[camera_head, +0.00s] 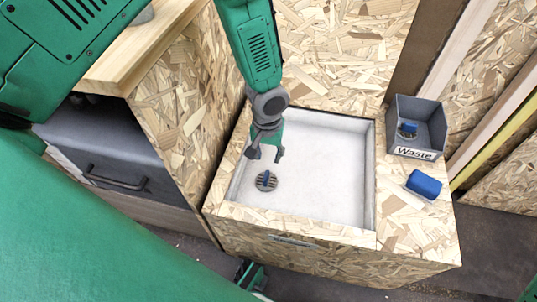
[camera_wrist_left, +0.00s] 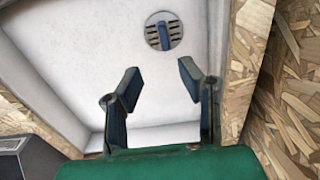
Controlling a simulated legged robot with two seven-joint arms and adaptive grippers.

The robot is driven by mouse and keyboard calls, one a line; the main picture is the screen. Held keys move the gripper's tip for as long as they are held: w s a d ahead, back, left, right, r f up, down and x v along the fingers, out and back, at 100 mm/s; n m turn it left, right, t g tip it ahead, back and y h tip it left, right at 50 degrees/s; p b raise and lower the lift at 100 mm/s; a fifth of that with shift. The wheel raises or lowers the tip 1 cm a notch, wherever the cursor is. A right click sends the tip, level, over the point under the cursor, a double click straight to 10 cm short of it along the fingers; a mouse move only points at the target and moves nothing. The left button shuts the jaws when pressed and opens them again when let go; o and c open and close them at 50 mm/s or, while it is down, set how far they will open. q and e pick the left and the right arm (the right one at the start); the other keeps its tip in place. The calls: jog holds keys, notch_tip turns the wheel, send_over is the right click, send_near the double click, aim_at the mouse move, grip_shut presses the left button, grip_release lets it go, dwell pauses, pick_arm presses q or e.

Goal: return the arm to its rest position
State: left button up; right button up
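My left gripper (camera_head: 266,153) hangs from its arm over the left part of a white sink basin (camera_head: 325,165). Its two dark fingers also show in the left wrist view (camera_wrist_left: 155,82), spread apart with nothing between them. A round slotted drain (camera_head: 266,181) lies in the basin floor just below the gripper in the head view. A small blue piece (camera_wrist_left: 164,35) lies across the drain, apart from the fingers. A green and black part at the bottom edge of the head view may be my right gripper; its finger state is unclear.
A grey bin labelled Waste (camera_head: 438,122) stands right of the basin, with a small blue thing (camera_head: 408,130) inside. A chipboard panel (camera_head: 185,105) and a grey drawer (camera_head: 120,165) stand at left.

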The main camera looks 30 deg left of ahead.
pick_arm(q)
jog(key=shift+a, duration=0.2)
jog(key=shift+m+h, duration=0.7)
jog(key=shift+m, duration=0.1)
jog(key=s+p, duration=0.1)
jog(key=s, duration=0.3)
jog(key=s+p, duration=0.2)
jog(key=s, duration=0.3)
jog(key=s+p, duration=0.1)
jog(key=s, duration=0.3)
jog(key=shift+s+a, duration=0.15)
jog(key=shift+a, duration=0.1)
jog(key=s+a+r+m+p, duration=0.1)
jog(key=s+a+r, duration=0.1)
jog(key=s, duration=0.3)
jog(key=s+a+r+m+y+p, duration=0.1)
jog(key=s+a+r+p, duration=0.1)
jog(key=s, duration=0.3)
jog(key=shift+s+a+t, duration=0.2)
jog(key=shift+a+t, duration=0.1)
jog(key=shift+a, duration=0.5)
jog(key=shift+w, duration=0.15)
